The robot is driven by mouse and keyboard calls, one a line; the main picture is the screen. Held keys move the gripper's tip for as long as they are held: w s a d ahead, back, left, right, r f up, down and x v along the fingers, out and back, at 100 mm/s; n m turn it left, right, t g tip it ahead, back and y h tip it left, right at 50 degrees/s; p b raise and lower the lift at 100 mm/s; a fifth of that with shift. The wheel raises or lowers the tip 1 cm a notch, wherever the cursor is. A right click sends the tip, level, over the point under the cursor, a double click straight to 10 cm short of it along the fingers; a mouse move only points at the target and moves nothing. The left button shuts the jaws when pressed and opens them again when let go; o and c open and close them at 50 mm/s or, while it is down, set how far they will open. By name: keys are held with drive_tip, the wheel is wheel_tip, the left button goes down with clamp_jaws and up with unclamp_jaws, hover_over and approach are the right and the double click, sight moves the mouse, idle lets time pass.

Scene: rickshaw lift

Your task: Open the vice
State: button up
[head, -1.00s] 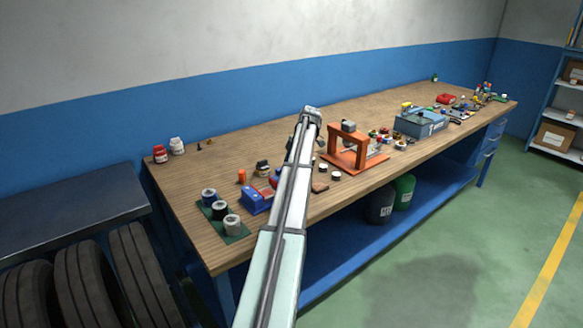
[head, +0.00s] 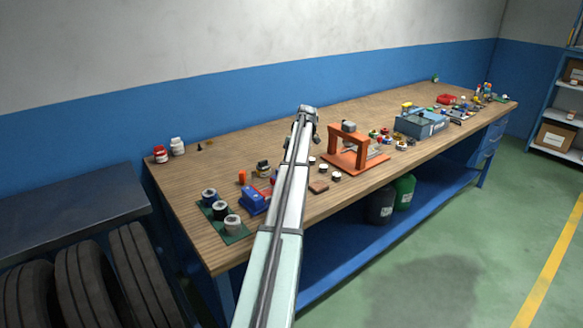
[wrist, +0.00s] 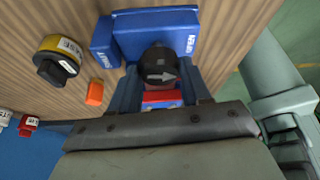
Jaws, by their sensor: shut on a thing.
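The blue vice (head: 254,201) sits near the front left of the workbench in the head view. In the wrist view its blue body (wrist: 150,30) fills the top middle, with the word OPEN on its right side. A round black knob (wrist: 158,67) with a white arrow pointing right stands in front of the body. My gripper (wrist: 160,82) is at the knob, with a dark blue-grey finger on either side, and is shut on it. A red part shows just below the knob. The fingertip contact is partly hidden.
A yellow grease tin (wrist: 60,58) and a small orange block (wrist: 95,92) lie left of the vice in the wrist view. A green mat (head: 236,238) with several tins is beside the vice in the head view. An orange press frame (head: 350,150) stands to the right.

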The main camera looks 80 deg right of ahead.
drive_tip(key=o, duration=1.1)
drive_tip(key=shift+f, duration=0.1)
drive_tip(key=shift+c, duration=0.2)
